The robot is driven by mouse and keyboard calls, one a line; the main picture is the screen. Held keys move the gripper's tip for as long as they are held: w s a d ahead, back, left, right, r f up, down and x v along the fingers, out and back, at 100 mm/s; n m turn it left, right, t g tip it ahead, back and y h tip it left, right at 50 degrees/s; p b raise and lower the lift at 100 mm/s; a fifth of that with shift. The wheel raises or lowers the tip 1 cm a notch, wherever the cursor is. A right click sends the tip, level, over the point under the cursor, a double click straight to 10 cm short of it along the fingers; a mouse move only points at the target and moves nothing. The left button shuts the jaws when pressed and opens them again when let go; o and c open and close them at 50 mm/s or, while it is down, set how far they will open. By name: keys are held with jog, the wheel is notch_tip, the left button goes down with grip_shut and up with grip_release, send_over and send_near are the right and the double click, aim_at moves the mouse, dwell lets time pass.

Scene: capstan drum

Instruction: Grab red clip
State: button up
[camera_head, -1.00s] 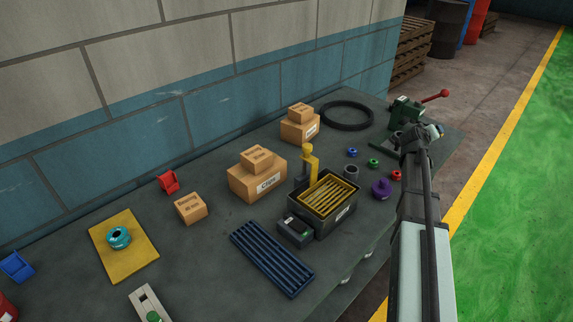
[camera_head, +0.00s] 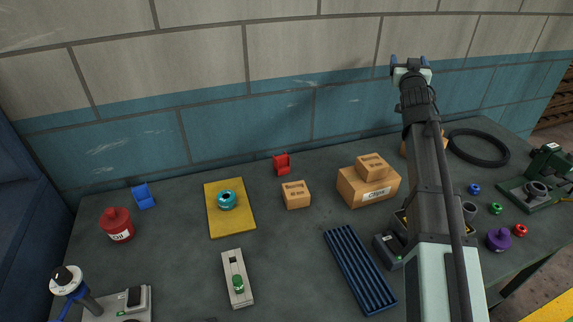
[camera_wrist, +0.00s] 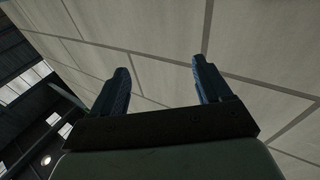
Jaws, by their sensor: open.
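A red clip (camera_head: 282,164) stands on the dark workbench (camera_head: 180,262) near the wall, behind a small cardboard box. My gripper (camera_head: 408,62) is raised high at the upper right in the head view, well above and to the right of the clip, in front of the wall. In the wrist view, its two blue fingers (camera_wrist: 160,82) stand wide apart with nothing between them, facing the block wall. The clip is not in the wrist view.
A small box (camera_head: 296,195) stands just in front of the clip, and a larger box stack (camera_head: 368,186) is to its right. A yellow plate (camera_head: 241,226) with a teal ring (camera_head: 227,200) lies to its left. My arm hides part of the bench at right.

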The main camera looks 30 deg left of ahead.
jog(key=s+a+r+m+y, duration=0.25)
jog(key=s+a, duration=0.35)
jog(key=a, duration=0.4)
jog(key=m+g+y, duration=0.4)
jog(key=m+g, duration=0.7)
jog(key=m, duration=1.5)
send_near(282, 158)
jog(key=x, duration=0.7)
jog(key=shift+w+a+r, duration=0.1)
jog(key=shift+r, duration=0.1)
jog(key=shift+f+x, duration=0.15)
jog(key=shift+x, duration=1.35)
jog(key=shift+f+x, duration=0.15)
jog(key=shift+x, duration=1.35)
